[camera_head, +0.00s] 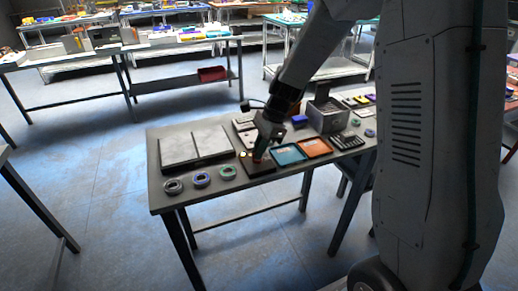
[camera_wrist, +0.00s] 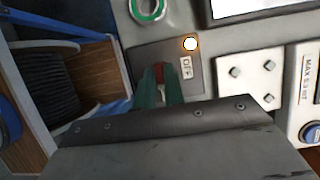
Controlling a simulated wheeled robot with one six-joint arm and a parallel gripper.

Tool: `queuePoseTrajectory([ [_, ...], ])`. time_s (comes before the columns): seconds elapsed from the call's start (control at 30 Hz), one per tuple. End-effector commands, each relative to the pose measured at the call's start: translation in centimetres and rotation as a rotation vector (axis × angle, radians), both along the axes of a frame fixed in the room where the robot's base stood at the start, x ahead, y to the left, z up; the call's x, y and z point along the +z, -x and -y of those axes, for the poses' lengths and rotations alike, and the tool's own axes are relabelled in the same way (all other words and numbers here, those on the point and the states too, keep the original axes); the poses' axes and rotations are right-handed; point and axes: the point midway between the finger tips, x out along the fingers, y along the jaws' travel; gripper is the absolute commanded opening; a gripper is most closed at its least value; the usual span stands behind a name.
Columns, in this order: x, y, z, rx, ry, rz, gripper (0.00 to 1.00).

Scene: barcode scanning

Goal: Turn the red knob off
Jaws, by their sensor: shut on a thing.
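The red knob (camera_wrist: 158,72) shows in the wrist view as a small red piece between the two green fingers of my gripper (camera_wrist: 160,84). The fingers are shut on it and hide most of it, so its turn angle cannot be told. It sits on a dark grey panel (camera_wrist: 143,56) with a glowing yellow-white lamp (camera_wrist: 190,43) and an "OFF" label (camera_wrist: 186,67) to its right. In the head view, my gripper (camera_head: 262,153) reaches down onto a dark box (camera_head: 262,168) near the table's front edge; a small red-orange spot shows at its tip.
The dark table (camera_head: 230,185) also bears flat grey panels (camera_head: 195,145), several rings along the front, a teal tray (camera_head: 288,154), an orange tray (camera_head: 314,148) and a grey machine (camera_head: 327,114). In the wrist view, a green ring (camera_wrist: 148,10) and a cable spool (camera_wrist: 45,82) lie close by.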

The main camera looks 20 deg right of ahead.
Motion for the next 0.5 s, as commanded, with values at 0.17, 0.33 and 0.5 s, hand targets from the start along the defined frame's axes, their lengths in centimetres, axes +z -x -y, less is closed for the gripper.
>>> queuePoseTrajectory([
  [0.17, 0.03, -0.05, 0.0, 0.022, 0.0, 0.0, 0.0],
  [0.33, 0.04, -0.15, -0.01, 0.088, 0.0, 0.001, 0.0],
  [0.5, 0.04, -0.23, -0.02, 0.209, 0.0, 0.001, 0.0],
])
